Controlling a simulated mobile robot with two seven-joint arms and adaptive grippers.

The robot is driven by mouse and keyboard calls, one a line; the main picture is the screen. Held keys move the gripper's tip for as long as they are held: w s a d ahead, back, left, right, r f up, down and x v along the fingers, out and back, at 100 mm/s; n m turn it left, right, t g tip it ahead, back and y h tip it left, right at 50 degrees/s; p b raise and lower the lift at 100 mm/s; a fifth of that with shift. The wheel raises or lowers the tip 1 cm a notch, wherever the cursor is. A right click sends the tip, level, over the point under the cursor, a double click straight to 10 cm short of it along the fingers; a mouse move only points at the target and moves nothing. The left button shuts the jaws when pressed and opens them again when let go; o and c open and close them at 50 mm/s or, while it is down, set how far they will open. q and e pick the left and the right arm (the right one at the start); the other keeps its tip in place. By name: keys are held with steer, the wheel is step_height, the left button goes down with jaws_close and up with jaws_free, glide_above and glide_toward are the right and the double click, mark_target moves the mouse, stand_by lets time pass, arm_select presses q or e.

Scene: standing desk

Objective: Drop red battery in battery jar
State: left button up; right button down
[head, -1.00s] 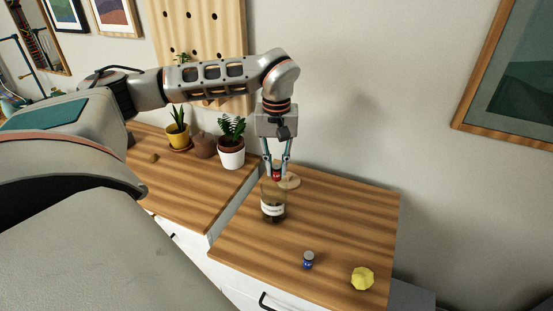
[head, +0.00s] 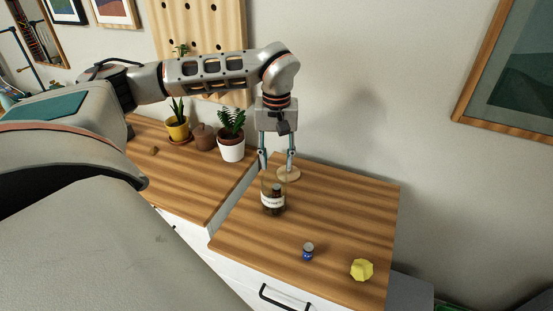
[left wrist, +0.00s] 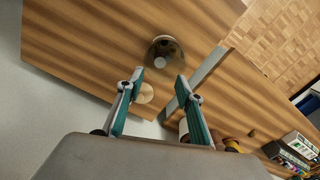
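The battery jar (head: 272,202), a glass jar with a white label, stands upright on the desk. It also shows from above in the left wrist view (left wrist: 166,42). A dark cylinder (head: 277,191) shows inside it, and the left wrist view has a pale round end (left wrist: 160,62) within the rim. This looks like the red battery, though no red shows now. My left gripper (head: 277,167) is open and empty just above the jar; its spread fingers also show in the left wrist view (left wrist: 160,75). My right gripper is not in view.
A round wooden disc (head: 289,174) lies behind the jar. A blue battery (head: 308,252) stands near the front edge, with a yellow faceted object (head: 362,270) to its right. Potted plants (head: 231,147) stand at the back left. The desk right of the jar is clear.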

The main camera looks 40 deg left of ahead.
arm_select(q)
step_height(320, 180, up, 12)
stand_by(0.6)
